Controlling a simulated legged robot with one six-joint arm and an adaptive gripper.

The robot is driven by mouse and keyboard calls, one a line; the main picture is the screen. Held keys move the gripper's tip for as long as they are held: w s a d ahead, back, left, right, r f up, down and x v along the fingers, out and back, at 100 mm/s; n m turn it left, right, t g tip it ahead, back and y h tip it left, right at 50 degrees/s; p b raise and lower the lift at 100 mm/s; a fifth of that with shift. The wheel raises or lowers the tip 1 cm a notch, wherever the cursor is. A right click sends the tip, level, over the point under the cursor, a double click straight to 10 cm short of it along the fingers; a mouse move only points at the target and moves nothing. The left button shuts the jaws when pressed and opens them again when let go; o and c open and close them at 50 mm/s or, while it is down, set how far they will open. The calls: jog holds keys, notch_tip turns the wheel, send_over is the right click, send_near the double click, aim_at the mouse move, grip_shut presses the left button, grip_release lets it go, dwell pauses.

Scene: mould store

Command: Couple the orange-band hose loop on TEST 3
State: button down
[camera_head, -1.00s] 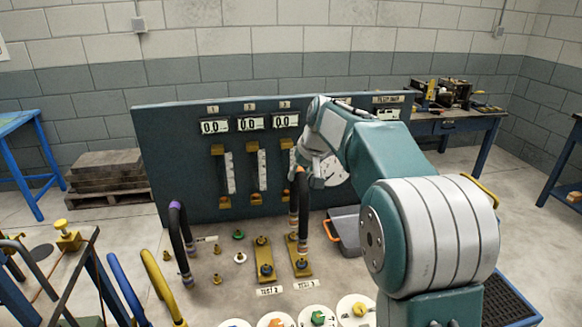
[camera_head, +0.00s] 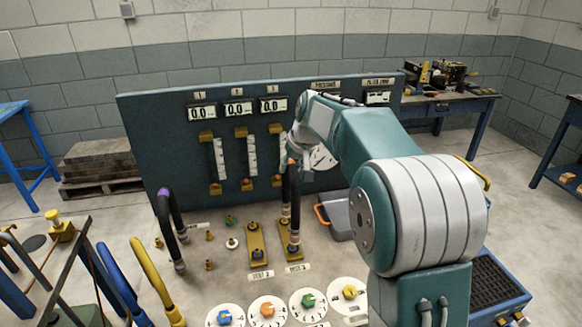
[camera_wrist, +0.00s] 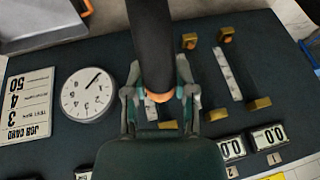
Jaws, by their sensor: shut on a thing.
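My gripper (camera_head: 296,156) is shut on the black orange-band hose loop (camera_head: 295,190) at its top. In the wrist view the hose (camera_wrist: 151,45) runs between my fingers (camera_wrist: 160,93), with the orange band at the grip. The loop hangs upright, seen nearly edge-on in the head view, its legs reaching down over the brass TEST 3 plate (camera_head: 289,242). A blue-topped fitting (camera_head: 294,251) stands at the plate's front end. Whether the leg ends touch the fittings cannot be told. The TEST 3 label (camera_head: 297,267) lies in front.
The TEST 2 plate (camera_head: 256,240) is close on the left. A purple-band hose loop (camera_head: 170,220) stands further left, with blue (camera_head: 119,280) and yellow (camera_head: 155,278) hoses in front. The gauge panel (camera_head: 160,130) rises behind. A grey bin (camera_head: 338,218) is right of the loop.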

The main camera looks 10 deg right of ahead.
jog(key=shift+a, duration=0.15)
dwell(0.6)
jog(key=shift+a+f, duration=0.1)
jog(key=shift+a, duration=0.1)
jog(key=shift+d, duration=0.2)
jog(key=shift+a+f, duration=0.2)
jog(key=shift+f, duration=1.15)
dwell(2.0)
jog(key=shift+c, duration=1.8)
grip_release()
jog(key=v, duration=1.1)
jog(key=shift+s+r, duration=0.2)
jog(key=shift+r, duration=0.15)
